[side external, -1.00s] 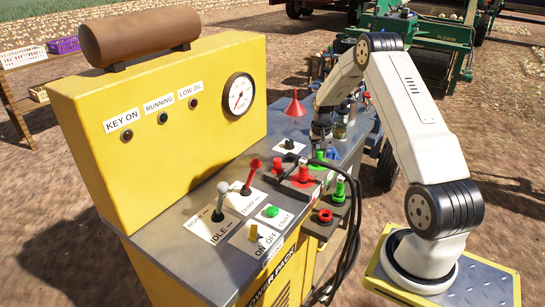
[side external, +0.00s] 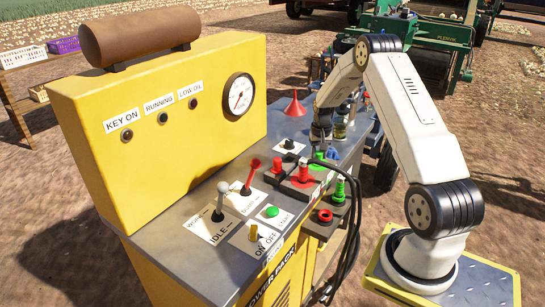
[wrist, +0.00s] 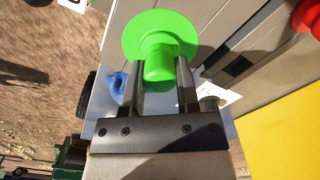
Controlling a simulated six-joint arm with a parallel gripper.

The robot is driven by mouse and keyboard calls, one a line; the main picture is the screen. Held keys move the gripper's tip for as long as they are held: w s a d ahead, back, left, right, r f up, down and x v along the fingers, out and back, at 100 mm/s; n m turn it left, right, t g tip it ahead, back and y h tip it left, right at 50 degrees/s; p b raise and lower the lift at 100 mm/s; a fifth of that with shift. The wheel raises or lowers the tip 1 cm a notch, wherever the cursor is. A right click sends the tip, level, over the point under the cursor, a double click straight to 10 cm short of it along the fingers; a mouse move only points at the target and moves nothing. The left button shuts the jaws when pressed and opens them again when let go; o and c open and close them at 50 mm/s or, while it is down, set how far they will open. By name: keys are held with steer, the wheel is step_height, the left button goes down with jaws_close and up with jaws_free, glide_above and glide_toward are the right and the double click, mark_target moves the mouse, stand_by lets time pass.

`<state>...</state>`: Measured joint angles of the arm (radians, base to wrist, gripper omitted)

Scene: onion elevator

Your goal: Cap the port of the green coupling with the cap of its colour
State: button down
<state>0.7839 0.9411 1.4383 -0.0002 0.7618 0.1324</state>
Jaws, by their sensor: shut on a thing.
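My gripper (side external: 320,137) points down over the far part of the machine's grey top. In the wrist view its two dark fingers (wrist: 158,82) are shut on the stem of a green cap (wrist: 160,35), whose wide round flange faces away from the gripper. The cap also shows as a small green patch below the fingers in the side view (side external: 319,156). A green upright fitting (side external: 339,190), which looks like the green coupling, stands at the machine's right edge, to the right of and nearer than the gripper. I cannot tell its port clearly.
A red fitting (side external: 303,174) stands on a dark block, left of the green fitting. A red ring-shaped part (side external: 325,216) sits nearer. Black hoses (side external: 350,240) loop past the edge. A red funnel (side external: 295,104) and levers (side external: 252,172) rise from the top.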

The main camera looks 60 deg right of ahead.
stand_by(0.4)
jaws_free()
steer(key=shift+r, duration=0.2)
stand_by(0.3)
steer(key=shift+r, duration=3.3)
